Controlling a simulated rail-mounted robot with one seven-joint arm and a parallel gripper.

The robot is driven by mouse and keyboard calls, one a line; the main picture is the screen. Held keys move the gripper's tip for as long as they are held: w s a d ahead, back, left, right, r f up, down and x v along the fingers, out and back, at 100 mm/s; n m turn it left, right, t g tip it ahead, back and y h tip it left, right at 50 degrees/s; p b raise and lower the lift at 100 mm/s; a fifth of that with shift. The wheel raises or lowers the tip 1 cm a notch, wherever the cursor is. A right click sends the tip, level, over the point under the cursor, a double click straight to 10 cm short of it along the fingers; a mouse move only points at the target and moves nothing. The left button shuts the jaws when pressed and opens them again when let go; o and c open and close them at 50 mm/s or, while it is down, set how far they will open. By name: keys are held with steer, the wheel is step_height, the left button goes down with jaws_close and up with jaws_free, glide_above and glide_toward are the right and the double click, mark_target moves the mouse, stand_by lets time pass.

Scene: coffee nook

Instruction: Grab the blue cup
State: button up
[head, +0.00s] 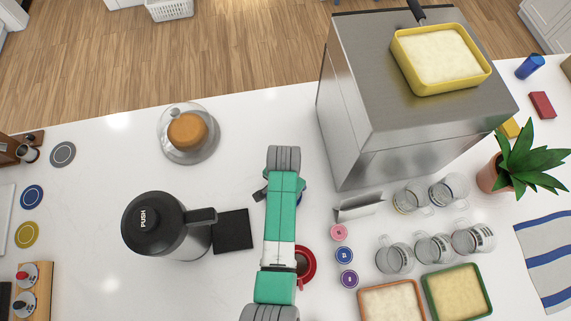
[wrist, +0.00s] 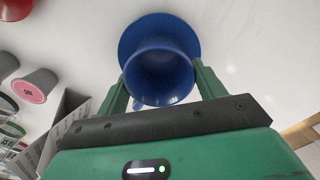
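A blue cup (wrist: 160,80) is in the wrist view with its open mouth toward the camera. It stands on a blue saucer (wrist: 133,35) on the white counter. My gripper (wrist: 161,84) has one green finger on each side of the cup, with the cup between them. The fingers are spread about as wide as the cup's rim, and whether they touch it cannot be told. In the head view my arm covers almost all of the cup; only a sliver of blue (head: 299,199) shows beside it.
A red cup (head: 300,266) stands close to my arm. A black-lidded jug (head: 155,224) and a black pad (head: 233,231) are to the left. Coffee capsules (head: 344,255), a small metal holder (head: 358,207) and glass cups (head: 395,257) are to the right.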

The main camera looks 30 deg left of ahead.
steer(key=shift+r, duration=0.1)
steer(key=shift+c, duration=0.5)
step_height(320, 180, up, 10)
